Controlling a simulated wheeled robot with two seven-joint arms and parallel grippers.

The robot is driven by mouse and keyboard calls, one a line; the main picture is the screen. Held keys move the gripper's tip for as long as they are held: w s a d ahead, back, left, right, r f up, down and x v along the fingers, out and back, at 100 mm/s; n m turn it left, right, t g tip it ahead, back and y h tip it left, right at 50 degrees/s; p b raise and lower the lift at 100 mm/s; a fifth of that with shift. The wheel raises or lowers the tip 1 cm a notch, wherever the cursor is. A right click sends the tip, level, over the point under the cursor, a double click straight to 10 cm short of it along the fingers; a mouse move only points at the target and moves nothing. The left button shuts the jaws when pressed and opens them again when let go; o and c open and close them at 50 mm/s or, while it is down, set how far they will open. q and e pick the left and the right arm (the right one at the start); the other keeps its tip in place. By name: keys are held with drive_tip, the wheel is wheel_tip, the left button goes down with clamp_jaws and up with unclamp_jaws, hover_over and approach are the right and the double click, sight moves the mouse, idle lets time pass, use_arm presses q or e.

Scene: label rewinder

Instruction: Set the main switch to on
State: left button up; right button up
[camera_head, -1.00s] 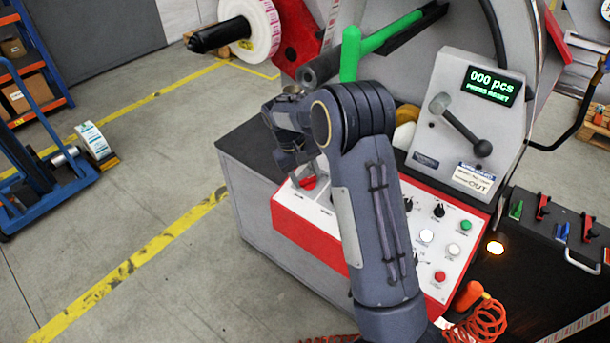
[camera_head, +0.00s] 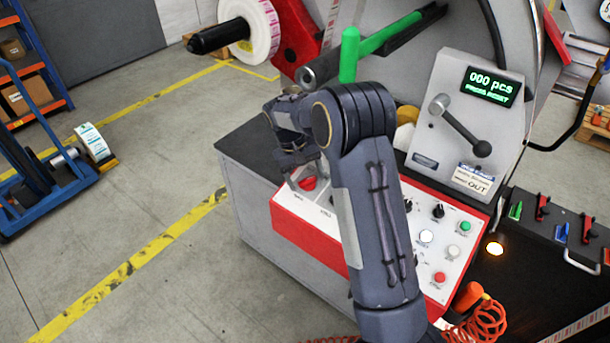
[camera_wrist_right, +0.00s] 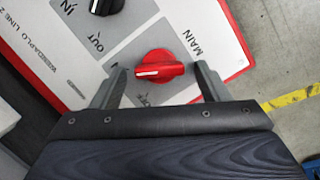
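The main switch is a red rotary knob (camera_wrist_right: 160,68) beside the printed word MAIN in the right wrist view. Its grip bar lies nearly level there, with a white mark on its left part. It also shows as a red spot on the panel in the head view (camera_head: 308,183). My right gripper (camera_wrist_right: 161,76) is open, with one finger on each side of the knob. A gap shows between the knob and each finger. In the head view the right gripper (camera_head: 302,171) is just over the knob, partly hidden by its own arm. My left gripper is not in view.
The white-topped red control panel (camera_head: 300,232) carries black selectors (camera_head: 438,211), a green button (camera_head: 465,226) and a red button (camera_head: 439,277). A lit display (camera_head: 487,86) reads 000 pcs.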

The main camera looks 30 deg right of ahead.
sight(298, 186)
drive_tip(key=v, duration=0.7)
drive_tip(key=shift+r, duration=0.35)
drive_tip(key=shift+s+a+f, duration=0.1)
